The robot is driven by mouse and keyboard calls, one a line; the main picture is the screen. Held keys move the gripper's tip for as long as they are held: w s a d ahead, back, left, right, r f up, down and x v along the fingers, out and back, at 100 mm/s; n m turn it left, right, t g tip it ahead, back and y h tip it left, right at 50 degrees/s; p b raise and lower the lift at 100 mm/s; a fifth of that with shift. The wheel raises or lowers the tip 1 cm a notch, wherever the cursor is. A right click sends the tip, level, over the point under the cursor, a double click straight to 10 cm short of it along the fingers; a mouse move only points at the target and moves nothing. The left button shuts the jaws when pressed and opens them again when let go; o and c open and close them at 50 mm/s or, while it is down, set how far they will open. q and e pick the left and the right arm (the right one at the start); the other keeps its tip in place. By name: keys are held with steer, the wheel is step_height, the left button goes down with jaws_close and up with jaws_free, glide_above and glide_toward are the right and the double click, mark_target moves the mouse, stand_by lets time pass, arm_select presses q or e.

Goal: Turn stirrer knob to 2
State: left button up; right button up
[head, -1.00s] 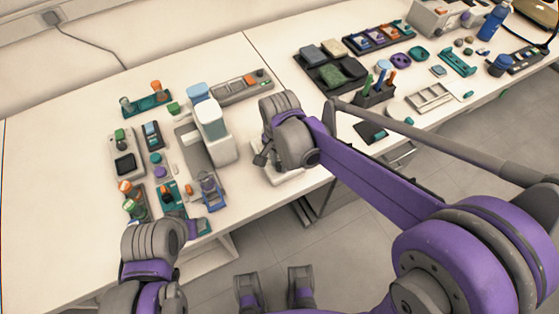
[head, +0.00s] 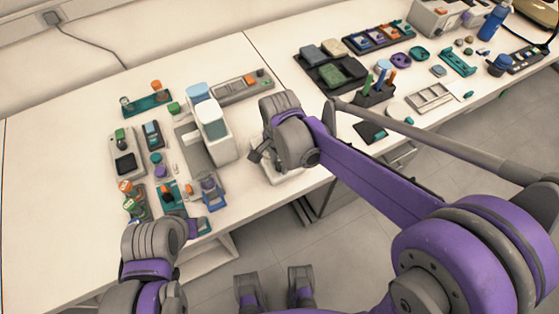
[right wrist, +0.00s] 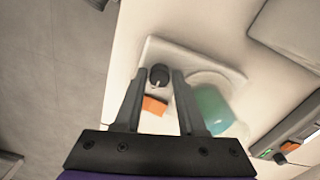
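The stirrer (right wrist: 160,50) is a white plate-like device, seen from above in the right wrist view. Its dark round knob (right wrist: 159,75) sits near one corner, with a small orange block (right wrist: 154,105) beside it. A teal round vessel (right wrist: 212,108) stands on its pale disc. My right gripper (right wrist: 159,74) is open, with one fingertip on each side of the knob and small gaps visible. In the head view my right gripper (head: 257,156) hides most of the stirrer (head: 287,176). My left gripper (head: 194,228) is at the table's front edge; its fingers are unclear.
A white microscope-like device (head: 214,135) stands left of my right gripper. Small racks and instruments crowd the left table. A dark tray (head: 325,75) and a pen holder (head: 375,95) stand to the right. The back left of the table (head: 60,150) is clear.

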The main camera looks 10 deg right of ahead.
mark_target(280, 165)
steer(key=shift+o, duration=1.2)
arm_select(q)
steer(key=shift+w+r+p, duration=0.1)
steer(key=shift+r+p, duration=0.55)
steer(key=shift+r, duration=0.05)
arm_select(e)
step_height(280, 165, up, 11)
steer(key=shift+f, duration=0.1)
arm_select(q)
step_height(280, 165, up, 6)
steer(key=w+p, duration=0.1)
steer(key=p, duration=0.4)
steer(key=shift+w, duration=0.15)
arm_select(e)
steer(key=s+d+f+n+t, duration=0.1)
steer(key=s+d+n+t, duration=0.4)
steer(key=s+d+n, duration=0.6)
steer(key=shift+s+d, duration=0.55)
steer(key=shift+s, duration=0.5)
